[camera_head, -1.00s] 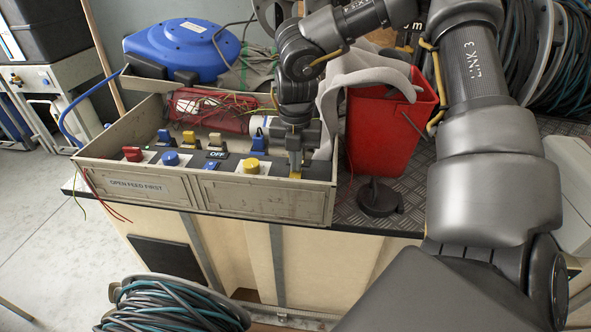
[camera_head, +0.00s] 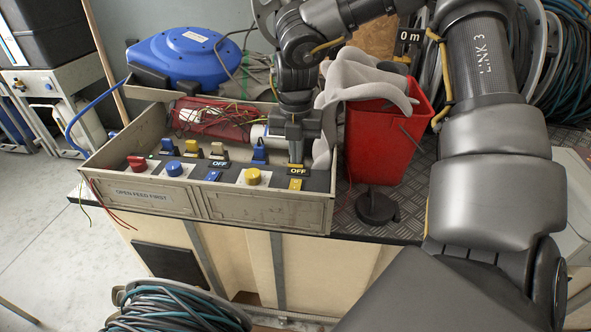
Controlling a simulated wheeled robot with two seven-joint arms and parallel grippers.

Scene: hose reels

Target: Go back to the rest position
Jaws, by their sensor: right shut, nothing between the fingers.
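My right gripper (camera_head: 296,150) is shut and empty. It points down over the right end of the control box (camera_head: 265,209). Below its fingertips is a yellow switch part (camera_head: 296,184) with an OFF label (camera_head: 298,171) above it. The fingertips look close to the label; I cannot tell whether they touch the panel. My right arm comes in from the right and bends across the top of the view. My left gripper is not in view.
The panel carries a red knob (camera_head: 136,162), a blue knob (camera_head: 174,168), a yellow knob (camera_head: 253,176) and several switches. A red bin (camera_head: 380,140) with pale gloves (camera_head: 362,80) stands close right of the gripper. A blue reel (camera_head: 182,52) sits behind.

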